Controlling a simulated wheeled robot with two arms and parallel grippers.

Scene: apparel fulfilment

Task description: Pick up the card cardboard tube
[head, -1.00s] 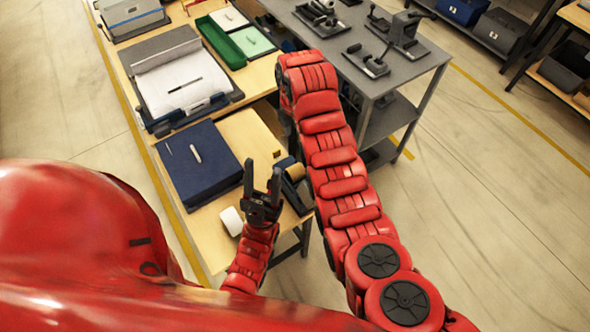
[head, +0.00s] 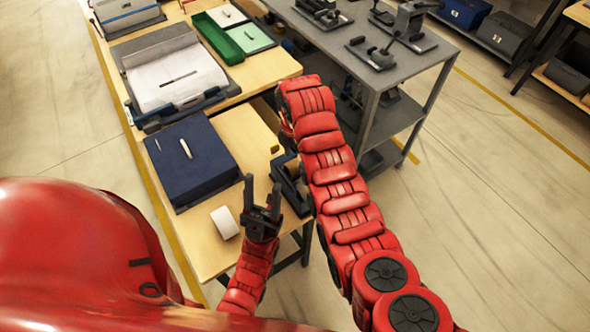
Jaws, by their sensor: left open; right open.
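A short pale cylinder (head: 225,222) lies on the wooden table at its near end. It is the only tube-like thing I can make out there, and I cannot tell whether it is hollow. My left gripper (head: 262,186) is just to the right of the cylinder in the picture, with its two dark fingers apart and nothing between them. It does not appear to touch the cylinder. My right arm reaches up the picture over the table's right edge. Its gripper is hidden behind the arm's far end.
A dark blue box (head: 205,170) stands beyond the cylinder on the wooden table (head: 244,140). A dark tape-dispenser-like item (head: 291,188) sits right of my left gripper. Farther back are a white machine (head: 172,78) and a green tray (head: 216,38). A grey metal bench (head: 425,58) stands to the right.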

